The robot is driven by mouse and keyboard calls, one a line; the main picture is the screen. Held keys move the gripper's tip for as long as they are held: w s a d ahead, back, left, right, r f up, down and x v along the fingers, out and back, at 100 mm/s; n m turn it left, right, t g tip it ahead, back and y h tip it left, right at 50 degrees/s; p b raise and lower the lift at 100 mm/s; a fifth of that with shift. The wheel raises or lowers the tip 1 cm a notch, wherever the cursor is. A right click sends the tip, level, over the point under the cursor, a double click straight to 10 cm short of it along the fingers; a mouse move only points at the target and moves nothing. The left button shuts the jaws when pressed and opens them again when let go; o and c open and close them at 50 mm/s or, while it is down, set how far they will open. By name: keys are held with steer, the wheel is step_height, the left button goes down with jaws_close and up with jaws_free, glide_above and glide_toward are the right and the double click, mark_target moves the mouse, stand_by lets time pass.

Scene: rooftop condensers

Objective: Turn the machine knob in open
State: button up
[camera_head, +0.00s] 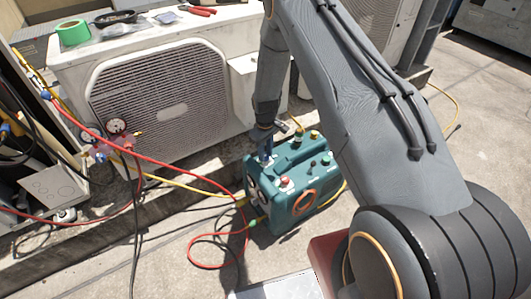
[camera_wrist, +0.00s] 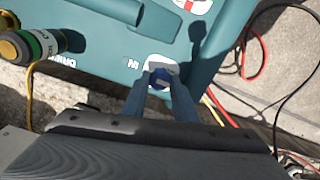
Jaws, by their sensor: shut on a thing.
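The teal machine (camera_head: 292,190) stands on the concrete in front of the white condenser unit. In the wrist view its teal panel (camera_wrist: 110,55) fills the upper part, with the marking "IN" beside a small blue knob (camera_wrist: 161,76). My gripper (camera_wrist: 161,80) has its two blue-grey fingers on either side of this knob, shut on it. In the head view my gripper (camera_head: 267,158) reaches down to the left end of the machine's top, and the knob is hidden there by the fingers.
A white condenser unit (camera_head: 160,105) stands behind, with green tape (camera_head: 73,32) and tools on top. Red (camera_head: 195,241) and yellow hoses run from the gauges (camera_head: 117,126) to the machine. A green-black fitting (camera_wrist: 35,45) shows at the wrist view's left. Concrete at right is mostly free.

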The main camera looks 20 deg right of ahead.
stand_by(0.4)
steer(key=o, duration=1)
steer(key=shift+o, duration=0.2)
steer(key=shift+r+p, duration=0.55)
steer(key=shift+r, duration=3.35)
